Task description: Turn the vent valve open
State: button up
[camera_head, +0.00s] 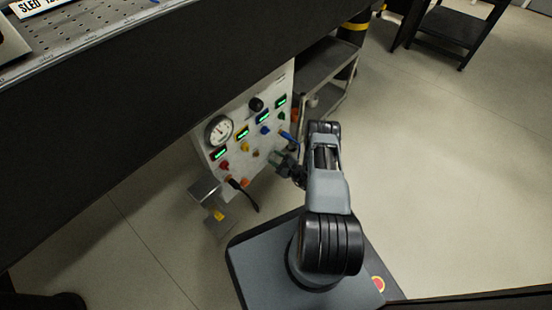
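A pale control panel (240,108) stands under the bench edge, left of my arm. It bears a round dial gauge (219,130), a black knob (256,104) near its top, and several lit green displays. Below the displays are a red knob (225,166), a yellow knob (246,148), a blue knob (265,130) and a green knob (281,116). A blue handle (288,136) is lower right. The labels are too small to read, so I cannot tell which control is the vent valve.
The dark bench (120,95) overhangs the panel at upper left. A black cable (248,197) hangs from the panel's bottom, near a small metal box (204,190). A grey cart (325,65) stands behind the panel. Open floor (440,170) lies to the right.

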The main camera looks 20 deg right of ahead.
jog(key=c, duration=0.5)
jog(key=shift+c, duration=0.2)
jog(key=m, duration=1.7)
jog(key=shift+m, duration=0.4)
jog(key=o, duration=0.9)
